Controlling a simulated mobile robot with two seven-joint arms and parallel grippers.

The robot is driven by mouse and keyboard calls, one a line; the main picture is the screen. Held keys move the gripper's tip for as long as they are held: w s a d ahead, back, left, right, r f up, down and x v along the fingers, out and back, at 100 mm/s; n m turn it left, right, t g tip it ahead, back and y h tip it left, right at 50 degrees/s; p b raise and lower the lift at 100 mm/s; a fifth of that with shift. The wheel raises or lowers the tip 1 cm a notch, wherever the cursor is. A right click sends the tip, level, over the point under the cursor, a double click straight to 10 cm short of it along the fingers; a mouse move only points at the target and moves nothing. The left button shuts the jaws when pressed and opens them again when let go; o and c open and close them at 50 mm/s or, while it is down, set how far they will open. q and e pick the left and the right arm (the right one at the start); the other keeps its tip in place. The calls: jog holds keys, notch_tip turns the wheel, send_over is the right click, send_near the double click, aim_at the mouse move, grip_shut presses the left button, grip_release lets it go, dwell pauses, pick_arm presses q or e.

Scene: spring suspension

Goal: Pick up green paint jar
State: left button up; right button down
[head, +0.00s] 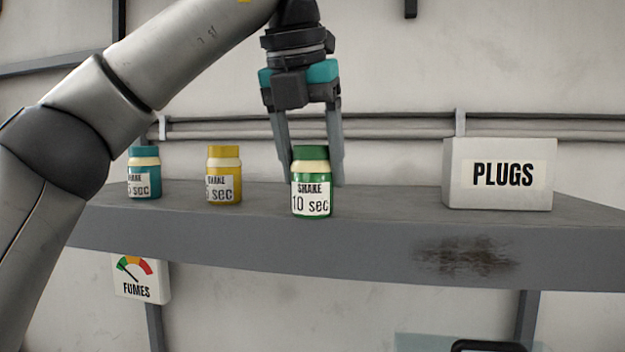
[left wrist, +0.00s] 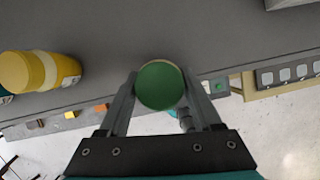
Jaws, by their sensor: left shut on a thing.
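The green paint jar (head: 311,180), with a green lid and a label reading "SHAKE 10 sec", is upright at the front edge of the grey shelf (head: 385,235). My left gripper (head: 315,170) points down from above, with one finger on each side of the jar, and is shut on it. In the left wrist view the jar's round green lid (left wrist: 160,85) sits between the two fingers. I cannot tell whether the jar's base touches the shelf. My right gripper is not in view.
A yellow jar (head: 224,175) and a teal jar (head: 144,173) stand on the shelf to the left. A white "PLUGS" box (head: 498,174) stands to the right, with free shelf between. A "FUMES" gauge (head: 140,279) hangs below. A pipe (head: 400,128) runs along the wall behind.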

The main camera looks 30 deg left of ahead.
pick_arm(q)
grip_shut()
jog(key=shift+r, duration=0.2)
jog(key=shift+r, duration=4.8)
